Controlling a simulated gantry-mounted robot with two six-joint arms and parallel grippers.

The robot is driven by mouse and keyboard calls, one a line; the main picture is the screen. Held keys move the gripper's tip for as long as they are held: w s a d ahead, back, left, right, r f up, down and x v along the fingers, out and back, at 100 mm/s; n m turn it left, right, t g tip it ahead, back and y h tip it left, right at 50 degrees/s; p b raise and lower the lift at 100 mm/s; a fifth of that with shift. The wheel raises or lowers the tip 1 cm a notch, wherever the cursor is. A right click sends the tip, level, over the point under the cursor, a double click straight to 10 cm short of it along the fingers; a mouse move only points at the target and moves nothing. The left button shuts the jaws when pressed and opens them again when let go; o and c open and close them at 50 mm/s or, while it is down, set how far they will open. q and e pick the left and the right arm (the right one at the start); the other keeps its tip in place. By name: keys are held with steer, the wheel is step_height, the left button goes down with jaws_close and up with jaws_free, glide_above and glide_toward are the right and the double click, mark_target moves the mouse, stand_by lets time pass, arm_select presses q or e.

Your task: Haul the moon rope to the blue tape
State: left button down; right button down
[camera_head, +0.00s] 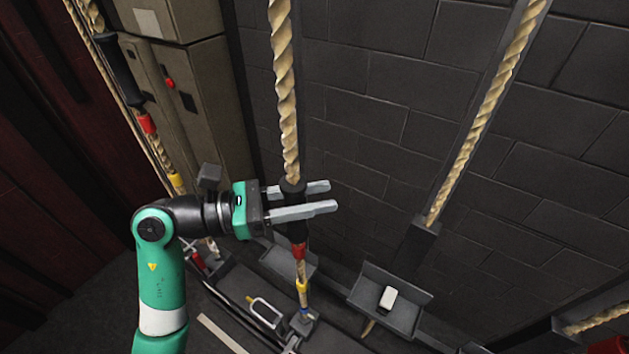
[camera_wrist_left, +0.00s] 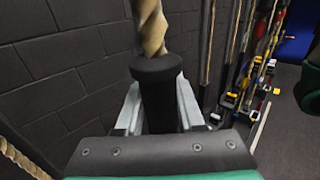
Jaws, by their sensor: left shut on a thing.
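A thick tan rope (camera_head: 285,90) hangs in front of the wall in the head view, with a black grip sleeve on it. My left gripper (camera_head: 318,197) is shut around this black sleeve (camera_head: 294,188). The sleeve also shows between the fingers in the left wrist view (camera_wrist_left: 157,95), with the rope (camera_wrist_left: 152,28) rising from it. Below the sleeve the rope carries red tape (camera_head: 299,251) and, lower, yellow tape (camera_head: 302,285). No moon mark can be made out. My right gripper is not in view.
Another rope (camera_head: 487,110) hangs to the right, above a grey tray (camera_head: 399,310) holding a small white block (camera_head: 388,298). A rope with red and yellow tape (camera_head: 162,150) is at the left, beside beige cabinets (camera_head: 180,90). A dark brick wall (camera_head: 400,110) stands close behind.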

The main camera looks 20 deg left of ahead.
arm_select(q)
step_height(320, 180, down, 2)
steer(key=shift+f+b, duration=0.15)
steer(key=shift+b, duration=0.15)
steer(key=c, duration=0.5)
jaws_free()
steer(key=v, duration=1.1)
steer(key=shift+s+a+b, duration=0.25)
steer(key=shift+b, duration=0.15)
